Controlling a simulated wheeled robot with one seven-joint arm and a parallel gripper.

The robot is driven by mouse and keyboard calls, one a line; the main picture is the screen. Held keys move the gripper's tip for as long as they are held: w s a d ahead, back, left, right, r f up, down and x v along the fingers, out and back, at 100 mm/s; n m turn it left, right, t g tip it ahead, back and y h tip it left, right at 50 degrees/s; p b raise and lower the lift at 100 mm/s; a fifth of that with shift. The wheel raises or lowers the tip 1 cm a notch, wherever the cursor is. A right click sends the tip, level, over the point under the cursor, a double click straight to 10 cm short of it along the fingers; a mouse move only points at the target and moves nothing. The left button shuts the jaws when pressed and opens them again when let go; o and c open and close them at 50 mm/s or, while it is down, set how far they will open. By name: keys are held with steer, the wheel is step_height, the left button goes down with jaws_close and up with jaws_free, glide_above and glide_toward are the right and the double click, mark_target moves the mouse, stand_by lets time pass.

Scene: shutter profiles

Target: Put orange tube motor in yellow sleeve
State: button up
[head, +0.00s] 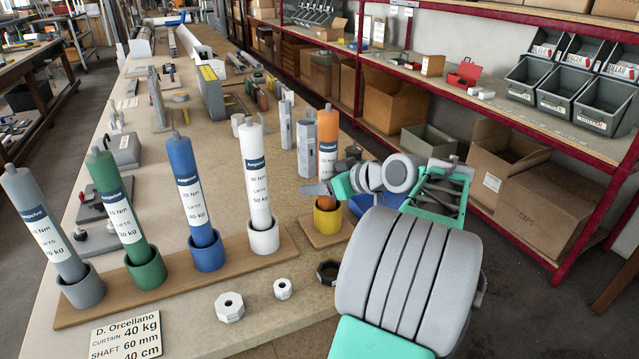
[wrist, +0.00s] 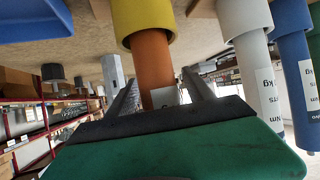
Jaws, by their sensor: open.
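The orange tube motor (head: 327,135) stands upright with its lower end in the yellow sleeve (head: 327,219), on a small wooden board. In the wrist view, which is upside down, the orange tube (wrist: 155,65) runs into the mouth of the yellow sleeve (wrist: 142,22). My gripper (head: 322,188) is low at the tube, just above the sleeve. In the wrist view the fingers of my gripper (wrist: 158,82) are apart, one on each side of the orange tube. I cannot tell whether either finger touches it. How deep the tube sits is hidden.
Grey, green, blue and white tube motors (head: 195,195) stand in matching sleeves on a long board (head: 180,287) to the left. Hexagonal pieces (head: 229,307) lie in front. A blue tray (head: 361,206) is behind my wrist. Red-framed shelving (head: 480,110) is on the right.

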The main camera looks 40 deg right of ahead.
steer(key=v, duration=1.1)
steer(key=shift+s+r, duration=0.2)
steer(key=shift+s, duration=0.1)
steer(key=shift+d, duration=0.1)
